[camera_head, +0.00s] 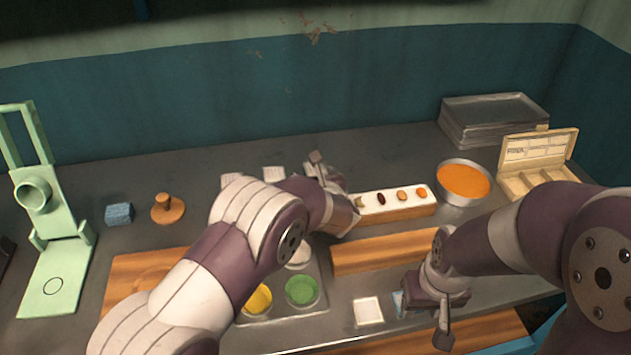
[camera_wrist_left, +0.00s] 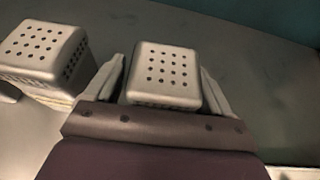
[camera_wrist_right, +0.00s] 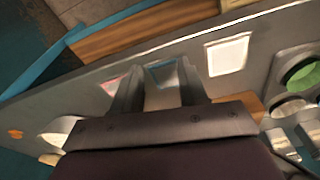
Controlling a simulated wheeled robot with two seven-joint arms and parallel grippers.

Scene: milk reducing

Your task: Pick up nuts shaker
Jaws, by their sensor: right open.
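Two metal shakers with perforated tops show in the left wrist view. One shaker (camera_wrist_left: 163,75) sits between the fingers of my left gripper (camera_wrist_left: 165,85), and the other shaker (camera_wrist_left: 42,50) stands to its left, outside the fingers. No nuts marking is visible on either. My left gripper's fingers are apart, one on each side of the shaker; firm contact is not clear. In the head view, pale box tops (camera_head: 273,173) show behind my left arm, which hides part of that area. My right gripper (camera_wrist_right: 160,85) is open and empty over the counter's front.
A white-topped block (camera_head: 390,199) holds several small items beside an orange-filled bowl (camera_head: 464,180). A wooden box (camera_head: 535,165) and stacked trays (camera_head: 493,118) stand right. A green press (camera_head: 55,235), blue sponge (camera_head: 118,214) and wooden knob (camera_head: 167,208) stand left.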

